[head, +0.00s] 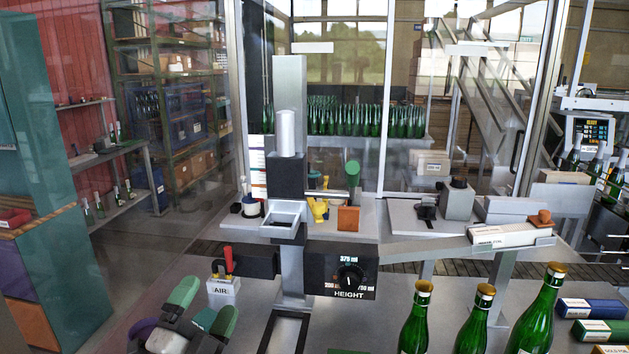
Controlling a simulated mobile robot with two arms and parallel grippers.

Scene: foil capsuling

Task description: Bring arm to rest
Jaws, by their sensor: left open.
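My left gripper (208,303) is at the bottom left, low in front of the capsuling machine (290,180). Its two green-tipped fingers stand apart, with nothing seen between them. The machine's HEIGHT panel (340,277) with a black dial is to the gripper's right. My right gripper does not show.
Several green bottles with gold tops (415,318) stand at the bottom right, beside small boxes (588,308). A back shelf (400,240) holds a white box (510,236), an orange block (348,218) and tools. Glass panels and metal posts (388,100) enclose the machine.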

